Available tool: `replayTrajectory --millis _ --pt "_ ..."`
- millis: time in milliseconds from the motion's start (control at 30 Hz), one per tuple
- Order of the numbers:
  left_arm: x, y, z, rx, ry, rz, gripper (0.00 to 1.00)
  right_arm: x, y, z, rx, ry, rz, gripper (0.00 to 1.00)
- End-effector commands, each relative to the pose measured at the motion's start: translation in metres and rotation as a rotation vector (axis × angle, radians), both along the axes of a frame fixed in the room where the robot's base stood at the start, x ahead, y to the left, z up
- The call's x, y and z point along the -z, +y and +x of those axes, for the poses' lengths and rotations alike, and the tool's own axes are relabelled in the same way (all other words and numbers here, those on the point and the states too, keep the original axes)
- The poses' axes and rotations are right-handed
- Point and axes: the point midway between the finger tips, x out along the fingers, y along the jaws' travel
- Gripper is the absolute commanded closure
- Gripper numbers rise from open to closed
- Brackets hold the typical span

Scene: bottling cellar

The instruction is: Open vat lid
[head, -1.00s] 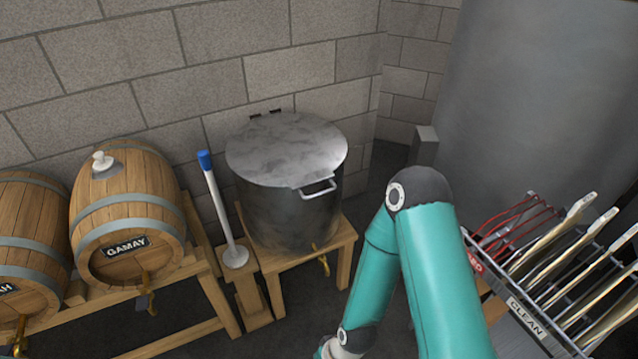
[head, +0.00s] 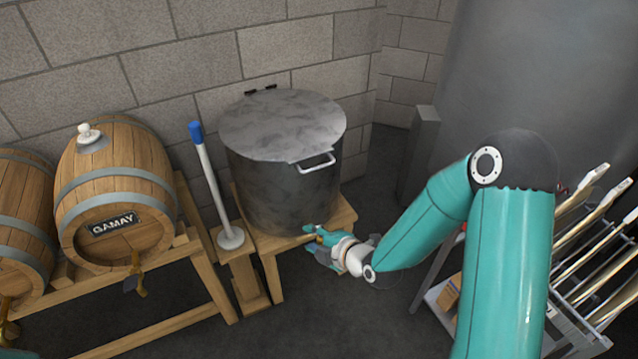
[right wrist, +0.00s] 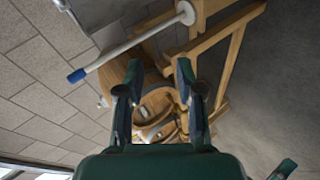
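The metal vat (head: 282,185) stands on a wooden stand in the head view. Its round grey lid (head: 283,122) lies flat on top, closed. A pale bar handle (head: 316,163) sticks out from the lid's front edge. My right gripper (head: 316,240) is in front of the vat near its base, well below the handle. In the right wrist view the fingers (right wrist: 160,100) are spread apart with nothing between them. The vat shows only partly at the top left of the wrist view. My left gripper is not seen clearly in either view.
A blue-topped white pole (head: 215,185) stands left of the vat. Wooden barrels, one labelled GAMAY (head: 115,190), rest on a rack farther left. A metal rack (head: 575,295) with upright pieces stands at the right, partly behind my right arm. Dark floor lies open before the stand.

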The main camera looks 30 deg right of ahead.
Motion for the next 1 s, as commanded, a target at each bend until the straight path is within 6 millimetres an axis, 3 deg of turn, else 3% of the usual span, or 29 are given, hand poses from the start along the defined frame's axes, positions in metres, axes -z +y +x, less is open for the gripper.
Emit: replayTrajectory --millis 33,133,300,467,633,1000 --pt "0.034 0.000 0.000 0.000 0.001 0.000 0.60 -0.008 -0.025 0.012 0.002 -0.126 -0.090 0.63" --pt "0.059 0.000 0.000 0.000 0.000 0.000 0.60 -0.044 -0.060 0.020 0.041 -0.277 -0.173 0.63" --pt "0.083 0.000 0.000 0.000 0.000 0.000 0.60 -0.071 -0.098 0.015 0.118 -0.369 -0.224 0.63" --pt "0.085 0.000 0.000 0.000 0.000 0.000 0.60 -0.071 -0.104 0.017 0.131 -0.373 -0.229 0.63" --pt "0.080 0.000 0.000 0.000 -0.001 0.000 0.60 -0.068 -0.104 0.033 0.131 -0.370 -0.226 0.63" --pt "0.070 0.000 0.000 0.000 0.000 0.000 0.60 -0.052 -0.103 0.107 0.130 -0.369 -0.226 0.63"
